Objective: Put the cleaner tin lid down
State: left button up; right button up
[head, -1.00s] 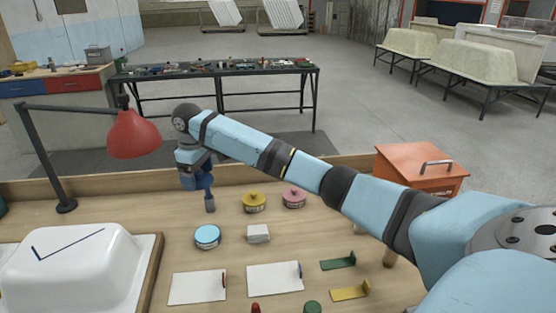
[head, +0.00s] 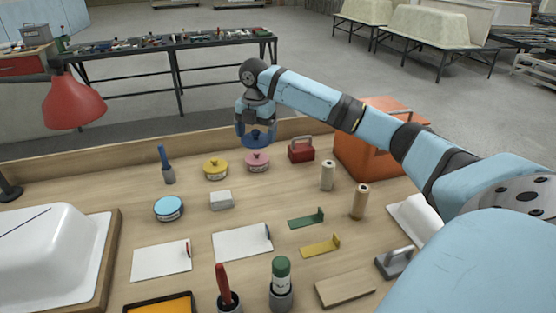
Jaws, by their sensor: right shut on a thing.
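My right gripper (head: 256,130) points down at the back of the workbench (head: 120,185). It is shut on a dark blue lid (head: 258,140), most likely the cleaner tin lid. The lid shows just behind and above the pink tin (head: 257,163) in the picture. I cannot tell whether its underside touches anything. A round tin with a light blue top (head: 169,208) stands further forward and left, with no knob showing on it. A yellow tin (head: 215,170) with a knobbed lid stands left of the pink one. My left gripper is not in view.
A red box with a handle (head: 301,151) and an orange box (head: 365,150) stand right of the lid. A blue-handled tool (head: 165,163) stands upright at left. A grey-white block (head: 221,200) and two white sheets (head: 161,260) lie forward.

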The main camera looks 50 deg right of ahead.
jog(key=shift+s+d+n, duration=0.8)
jog(key=shift+s+d, duration=0.05)
jog(key=shift+d, duration=0.1)
jog(key=shift+s+d+f, duration=0.15)
jog(key=shift+s, duration=0.05)
jog(key=b, duration=0.3)
send_over(269, 194)
notch_tip(269, 194, down, 14)
jog(key=shift+f, duration=0.1)
notch_tip(269, 194, down, 5)
jog(key=shift+f, duration=0.3)
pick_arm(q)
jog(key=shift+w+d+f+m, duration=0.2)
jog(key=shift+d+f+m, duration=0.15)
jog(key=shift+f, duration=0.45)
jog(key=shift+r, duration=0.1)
pick_arm(e)
jog(key=shift+s, duration=0.1)
